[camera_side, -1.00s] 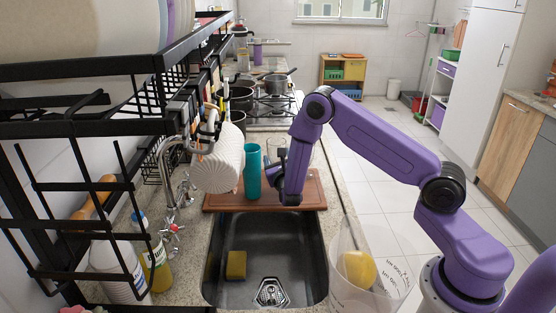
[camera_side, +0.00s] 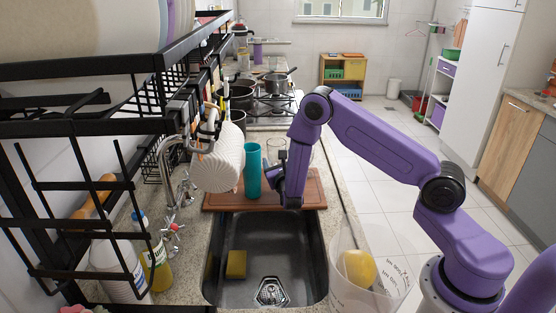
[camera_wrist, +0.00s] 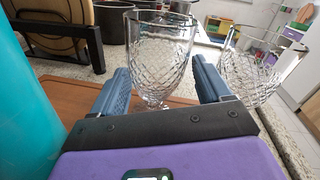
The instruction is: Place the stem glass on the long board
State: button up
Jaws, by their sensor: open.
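A clear, diamond-patterned stem glass (camera_wrist: 160,50) stands upright between the two fingers of my gripper (camera_wrist: 163,88) in the wrist view. My gripper is open, with a finger on each side of the lower bowl and stem; its foot is hidden behind the gripper body. A second clear patterned glass (camera_wrist: 252,72) is just right of the right finger. In the side view a clear glass (camera_side: 304,150) shows behind my gripper (camera_side: 276,160), partly hidden. The long brown wooden board (camera_side: 225,201) lies across the far end of the sink, below my gripper.
A teal cup (camera_side: 252,172) stands on the board, left of my gripper, and fills the wrist view's left edge. The black rack (camera_side: 120,65), with a hanging white ribbed mug (camera_side: 220,160), and the faucet (camera_side: 172,175) are left. The sink (camera_side: 270,255) holds a yellow sponge (camera_side: 236,264).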

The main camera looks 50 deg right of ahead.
jog(key=v, duration=1)
jog(key=shift+s+a, duration=0.2)
jog(key=shift+s, duration=0.1)
jog(key=shift+s+r+m, duration=0.2)
jog(key=shift+r+m, duration=0.1)
jog(key=shift+r, duration=0.1)
jog(key=s+d+r+m+g+h, duration=0.1)
jog(key=s+r+m+g, duration=0.25)
jog(key=s+m, duration=0.25)
jog(key=s+r+m+g, duration=0.3)
jog(key=s+m+g, duration=0.2)
jog(key=s, duration=0.2)
jog(key=s+a+r+m+g+y, duration=0.1)
jog(key=s+a+m+g+y, duration=0.1)
jog(key=s+a+y, duration=0.3)
jog(key=s+a+r+m+g+y, duration=0.1)
jog(key=s+a+m+g+y, duration=0.2)
jog(key=s, duration=1.1)
jog(key=a+m+y, duration=0.2)
jog(key=y, duration=0.2)
jog(key=shift+s+a+r+m, duration=0.3)
jog(key=shift+s+r, duration=0.05)
jog(key=shift+r, duration=0.05)
